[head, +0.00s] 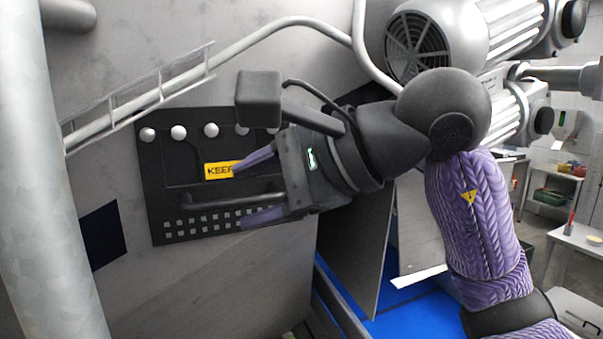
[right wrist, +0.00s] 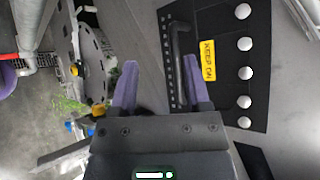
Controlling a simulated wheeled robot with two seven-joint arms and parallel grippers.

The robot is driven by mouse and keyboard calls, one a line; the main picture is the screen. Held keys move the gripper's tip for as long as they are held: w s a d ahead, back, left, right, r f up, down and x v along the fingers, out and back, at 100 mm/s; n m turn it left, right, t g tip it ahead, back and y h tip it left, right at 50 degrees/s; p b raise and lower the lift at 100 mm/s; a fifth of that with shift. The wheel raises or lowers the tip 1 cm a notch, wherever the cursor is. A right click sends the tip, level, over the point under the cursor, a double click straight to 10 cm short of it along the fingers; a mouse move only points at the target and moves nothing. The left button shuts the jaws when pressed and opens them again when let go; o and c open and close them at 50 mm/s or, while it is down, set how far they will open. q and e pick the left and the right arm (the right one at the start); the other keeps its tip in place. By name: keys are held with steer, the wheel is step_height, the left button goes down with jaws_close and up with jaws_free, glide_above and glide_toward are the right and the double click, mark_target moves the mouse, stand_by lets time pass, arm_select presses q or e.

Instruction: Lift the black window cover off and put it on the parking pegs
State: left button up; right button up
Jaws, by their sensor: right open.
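The black window cover (head: 160,190) lies against a grey metal wall, with a row of white round knobs (head: 179,132) along its top and a yellow label (head: 218,170). It also shows in the right wrist view (right wrist: 228,97). Its dark bar handle (head: 205,203) runs across the lower part, above small pale squares. My right gripper (head: 242,196) is open in front of the cover, its purple fingers above and below the handle's line. In the right wrist view the handle (right wrist: 177,70) appears between the fingers, nearer the right one. I cannot make out the parking pegs. My left gripper is not in view.
A thick grey post (head: 50,150) stands at the left, and a pipe (head: 260,40) crosses above the cover. A motor (head: 440,35) sits at the upper right. A dark square patch (head: 103,235) is left of the cover. Tables with bins stand far right.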

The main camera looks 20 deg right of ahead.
steer(key=d+r+m+t+h, duration=0.1)
steer(key=d+r+t+h, duration=0.1)
steer(key=d+h, duration=0.15)
steer(key=shift+g, duration=0.3)
steer(key=p+x, duration=0.1)
steer(key=x, duration=0.4)
steer(key=p+x, duration=0.1)
steer(key=x, duration=0.2)
steer(key=shift+w+d+f+p, duration=0.2)
steer(key=shift+w+p, duration=0.1)
steer(key=shift+w+a+f, duration=0.25)
steer(key=shift+w+f, duration=0.2)
steer(key=shift+w, duration=0.05)
jaws_close()
steer(key=shift+s, duration=0.15)
steer(key=shift+r, duration=0.2)
step_height(320, 180, up, 4)
steer(key=p, duration=0.3)
glide_above(243, 200)
steer(key=s, duration=0.1)
steer(key=shift+d+r, duration=0.1)
steer(key=shift+d, duration=0.1)
